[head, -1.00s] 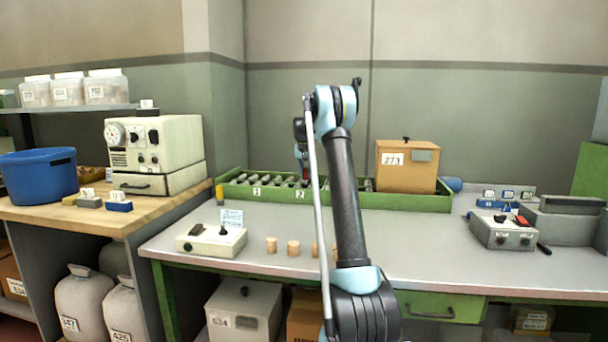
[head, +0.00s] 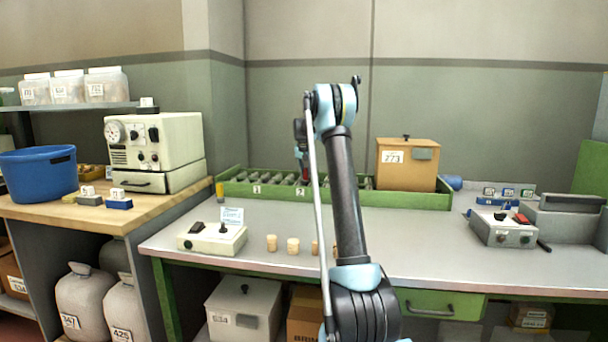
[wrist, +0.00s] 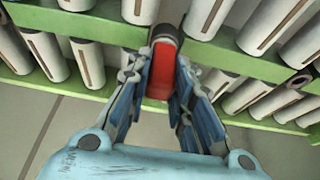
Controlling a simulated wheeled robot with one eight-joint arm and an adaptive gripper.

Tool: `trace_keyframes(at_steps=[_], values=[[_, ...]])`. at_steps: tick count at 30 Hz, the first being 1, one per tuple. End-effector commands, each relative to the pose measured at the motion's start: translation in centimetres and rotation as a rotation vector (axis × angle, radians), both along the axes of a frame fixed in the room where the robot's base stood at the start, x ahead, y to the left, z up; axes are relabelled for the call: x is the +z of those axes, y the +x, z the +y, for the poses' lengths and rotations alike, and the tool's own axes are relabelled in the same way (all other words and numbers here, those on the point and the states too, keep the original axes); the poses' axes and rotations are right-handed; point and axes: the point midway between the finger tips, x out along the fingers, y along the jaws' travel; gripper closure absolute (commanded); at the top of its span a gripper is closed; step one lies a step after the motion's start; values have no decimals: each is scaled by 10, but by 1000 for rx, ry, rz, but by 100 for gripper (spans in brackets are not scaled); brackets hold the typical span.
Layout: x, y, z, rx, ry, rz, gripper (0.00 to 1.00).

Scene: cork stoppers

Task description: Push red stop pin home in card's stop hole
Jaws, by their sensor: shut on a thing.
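My gripper (wrist: 160,95) is shut on the red stop pin (wrist: 160,72), which shows between the blue-grey fingers in the wrist view. The pin has a dark rounded end at the top, level with the green rail among the pale rollers. I cannot tell whether it touches anything there. In the head view my gripper (head: 304,178) is low over the long green tray (head: 400,200) at the back of the bench, partly behind my arm. No stop hole can be made out, and I cannot tell which part is its card.
Pale slotted rollers (wrist: 270,28) lie close on both sides of the gripper. An orange-brown box (head: 407,168) stands at the tray's right. Cork stoppers (head: 293,246) and a white switch box (head: 212,240) stand at the front left.

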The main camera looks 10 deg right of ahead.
Motion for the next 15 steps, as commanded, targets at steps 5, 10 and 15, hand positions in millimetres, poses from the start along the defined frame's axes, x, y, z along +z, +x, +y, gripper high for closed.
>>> trace_keyframes(at_steps=[5,10,15], values=[[0,0,0,0,0,0,56],[0,0,0,0,0,0,56],[1,-1,0,0,0,0,56]])
